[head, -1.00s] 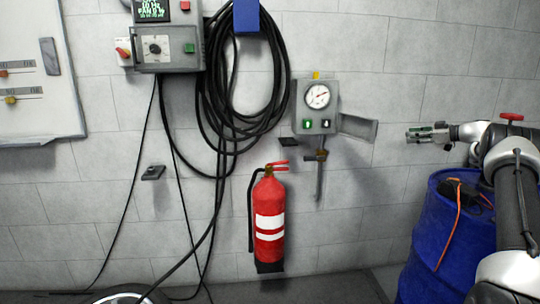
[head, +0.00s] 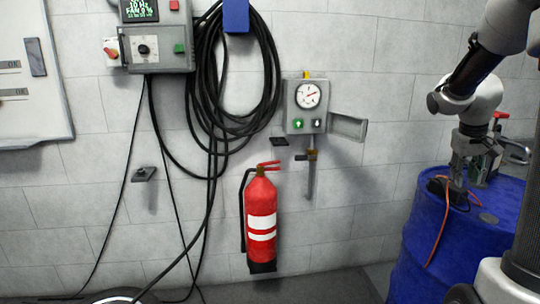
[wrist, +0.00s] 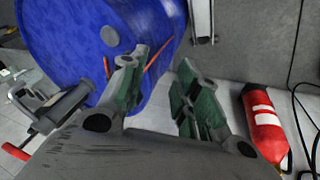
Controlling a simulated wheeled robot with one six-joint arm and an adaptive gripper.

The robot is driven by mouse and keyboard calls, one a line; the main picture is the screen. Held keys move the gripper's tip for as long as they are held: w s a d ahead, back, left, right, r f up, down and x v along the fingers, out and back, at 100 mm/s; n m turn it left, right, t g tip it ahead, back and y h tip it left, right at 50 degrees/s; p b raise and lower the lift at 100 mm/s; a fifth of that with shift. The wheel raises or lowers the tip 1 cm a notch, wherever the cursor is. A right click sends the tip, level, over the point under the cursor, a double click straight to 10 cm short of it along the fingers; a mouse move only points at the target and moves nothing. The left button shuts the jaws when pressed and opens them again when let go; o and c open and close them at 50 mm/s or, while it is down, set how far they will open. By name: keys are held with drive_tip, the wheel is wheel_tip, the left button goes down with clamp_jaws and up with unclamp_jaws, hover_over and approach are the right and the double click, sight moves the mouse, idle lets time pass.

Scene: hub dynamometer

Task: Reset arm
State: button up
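My gripper (head: 468,178) points down just above the top of the blue drum, at the right of the head view. My arm comes down to it from the upper right. In the wrist view my gripper (wrist: 163,60) has its two green-padded fingers apart, with nothing between them. The blue drum (head: 420,235) also shows in the wrist view (wrist: 60,40), beyond the fingers. An orange cord (head: 439,235) hangs over the drum's side, and a dark item lies on its top, partly hidden by my gripper.
A red fire extinguisher (head: 261,220) stands against the wall left of the drum. A gauge box (head: 306,105) with an open flap, a coiled black hose (head: 205,110) and a control box (head: 157,48) are on the wall. A red-handled metal fixture (wrist: 45,110) is at left in the wrist view.

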drive_tip(key=s+a+r+n+t+y, duration=0.1)
drive_tip(key=s+a+r, duration=0.1)
drive_tip(key=s+a, duration=0.8)
drive_tip(key=s+a+r+n+t+y, duration=0.1)
drive_tip(key=s+a+r+y, duration=0.1)
drive_tip(key=s+a, duration=0.8)
drive_tip(key=shift+s+a+r, duration=0.25)
drive_tip(key=shift+s+a, duration=0.15)
drive_tip(key=shift+s, duration=0.6)
